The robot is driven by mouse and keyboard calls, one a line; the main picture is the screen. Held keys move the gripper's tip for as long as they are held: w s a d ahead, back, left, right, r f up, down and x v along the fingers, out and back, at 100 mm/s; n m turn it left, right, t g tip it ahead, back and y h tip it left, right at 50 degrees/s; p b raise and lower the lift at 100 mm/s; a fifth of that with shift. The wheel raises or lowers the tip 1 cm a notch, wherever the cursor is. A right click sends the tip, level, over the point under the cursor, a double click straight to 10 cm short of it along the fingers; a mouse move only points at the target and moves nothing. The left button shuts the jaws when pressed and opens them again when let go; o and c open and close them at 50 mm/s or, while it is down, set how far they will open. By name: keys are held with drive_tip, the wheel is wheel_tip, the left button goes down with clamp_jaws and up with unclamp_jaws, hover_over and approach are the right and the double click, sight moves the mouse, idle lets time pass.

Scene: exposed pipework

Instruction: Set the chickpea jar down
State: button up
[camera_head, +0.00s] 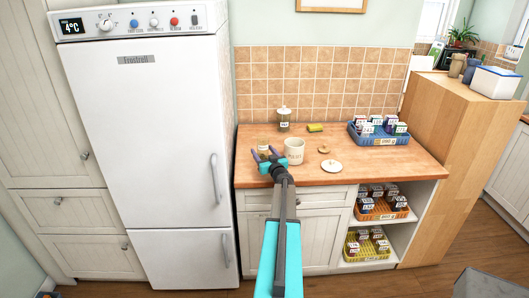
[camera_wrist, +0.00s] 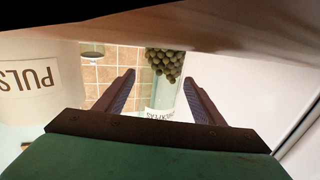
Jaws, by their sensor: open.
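The chickpea jar (camera_head: 263,143) is clear glass and stands on the wooden worktop (camera_head: 245,178), behind my gripper in the head view. In the wrist view, which is upside down, the jar (camera_wrist: 164,88) shows round greenish-tan chickpeas at its base and a pale label. It looks upright with its base at the worktop. My gripper (camera_head: 266,153) is open, its fingers spread to either side of the jar. In the wrist view the fingers (camera_wrist: 160,80) show gaps to the jar on both sides. My gripper hides part of the jar in the head view.
A white pot marked PULSES (camera_head: 294,151) stands close right of my gripper. A lidded jar (camera_head: 284,119) is behind, with a green item (camera_head: 315,128), a wooden lid (camera_head: 323,149), a white lid (camera_head: 331,166) and a blue crate (camera_head: 380,139) further right. The fridge (camera_head: 150,150) is left.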

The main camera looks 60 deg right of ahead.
drive_tip(key=shift+b+v, duration=1.4)
drive_tip(key=shift+v, duration=4.6)
